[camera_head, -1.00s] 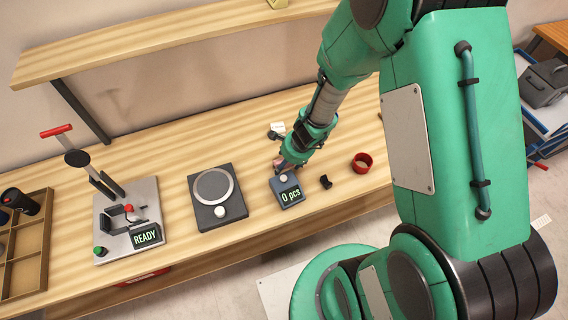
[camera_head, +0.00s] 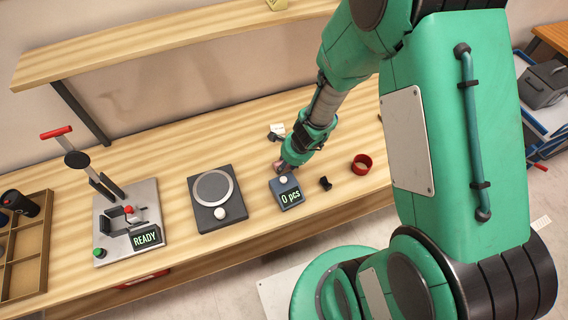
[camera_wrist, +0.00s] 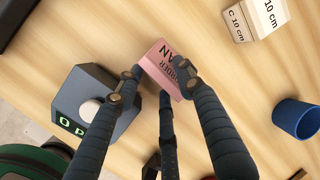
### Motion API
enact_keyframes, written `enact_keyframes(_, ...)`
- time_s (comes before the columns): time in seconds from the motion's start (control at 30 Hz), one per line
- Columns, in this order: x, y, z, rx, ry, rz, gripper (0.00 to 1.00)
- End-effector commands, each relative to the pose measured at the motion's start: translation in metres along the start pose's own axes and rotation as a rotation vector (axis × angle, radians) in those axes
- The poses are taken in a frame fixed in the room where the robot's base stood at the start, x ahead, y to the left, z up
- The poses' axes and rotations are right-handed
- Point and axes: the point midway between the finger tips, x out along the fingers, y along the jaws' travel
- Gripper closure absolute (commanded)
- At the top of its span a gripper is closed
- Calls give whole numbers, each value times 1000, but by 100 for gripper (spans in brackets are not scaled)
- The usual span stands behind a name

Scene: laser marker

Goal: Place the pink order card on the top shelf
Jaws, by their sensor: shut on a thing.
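The pink order card (camera_wrist: 160,62), with dark lettering, is between the fingers of my gripper (camera_wrist: 158,74) in the wrist view. The fingers are shut on it, and their tips cover parts of its edges. In the head view my gripper (camera_head: 281,167) is low over the workbench, just behind the small counter box reading "0 pcs" (camera_head: 291,199). The card is too small there to make out clearly. The top shelf (camera_head: 150,50) is a long wooden board above the back of the bench, up and left of my gripper.
The counter box also shows in the wrist view (camera_wrist: 112,108), close to the left finger. A red ring (camera_head: 361,163), a round-plate scale (camera_head: 213,190) and a lever press (camera_head: 128,225) stand on the bench.

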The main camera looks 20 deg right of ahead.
Motion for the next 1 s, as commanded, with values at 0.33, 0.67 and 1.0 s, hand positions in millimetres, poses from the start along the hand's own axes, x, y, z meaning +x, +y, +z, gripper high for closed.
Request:
enact_keyframes(0.33, -8, -2, 1, 0, 0, 0, 93)
enact_keyframes(0.67, -46, -14, 7, 0, 0, 0, 93)
enact_keyframes(1.0, -85, -26, 13, -1, 0, 0, 93)
